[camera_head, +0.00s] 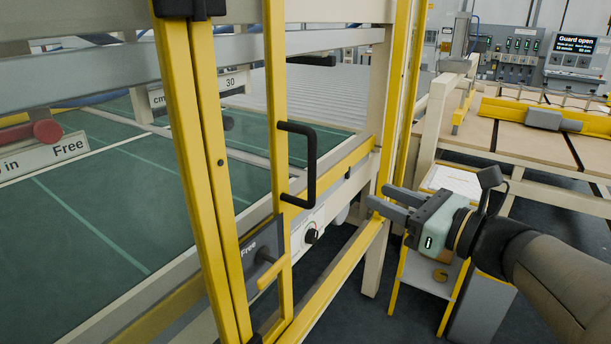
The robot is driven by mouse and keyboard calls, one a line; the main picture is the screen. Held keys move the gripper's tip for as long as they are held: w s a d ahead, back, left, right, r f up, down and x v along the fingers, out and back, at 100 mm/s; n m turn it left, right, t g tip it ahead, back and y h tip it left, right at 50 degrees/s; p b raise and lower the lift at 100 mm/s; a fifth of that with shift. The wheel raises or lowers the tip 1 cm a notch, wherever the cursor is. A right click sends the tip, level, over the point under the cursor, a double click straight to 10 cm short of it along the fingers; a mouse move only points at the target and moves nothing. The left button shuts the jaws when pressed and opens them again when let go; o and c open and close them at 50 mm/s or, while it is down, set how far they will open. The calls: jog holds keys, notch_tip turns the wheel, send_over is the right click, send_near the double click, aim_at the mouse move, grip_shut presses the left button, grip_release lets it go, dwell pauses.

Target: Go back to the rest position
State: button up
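My gripper (380,196) is at the right of centre, at the end of my arm, which comes in from the lower right. Its two grey fingers point left and stand apart, with nothing visible between them. They are to the right of the yellow-framed guard door (278,90) and its black handle (313,165), clear of the handle. Whether the fingertips touch the yellow post behind them cannot be told.
A panel with a knob (311,236) sits below the handle. A green bed (100,215) lies behind the guard. A screen (574,50) reads "Guard open". A wooden-topped bench (560,148) stands at the right. A small stand (425,272) is below my gripper.

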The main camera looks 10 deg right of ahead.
jog(key=shift+s+d, duration=0.15)
jog(key=shift+s, duration=0.1)
jog(key=s+a+f+n+g+h+p, duration=0.1)
jog(key=s+a+f+n+g, duration=0.2)
jog(key=a+f+n+g, duration=0.4)
jog(key=s+a+f+n+g+p, duration=0.1)
jog(key=s+a+f+n+g, duration=0.2)
jog(key=a+f+n+g, duration=0.35)
jog(key=s+d+f+n+h, duration=0.1)
jog(key=f+n+h, duration=0.3)
jog(key=n, duration=0.4)
jog(key=s+d+f+n+g+h, duration=0.1)
jog(key=s+f+n+h, duration=0.3)
jog(key=n, duration=0.4)
jog(key=shift+d+f+p, duration=0.3)
jog(key=shift+d+f, duration=0.05)
jog(key=shift+f, duration=0.1)
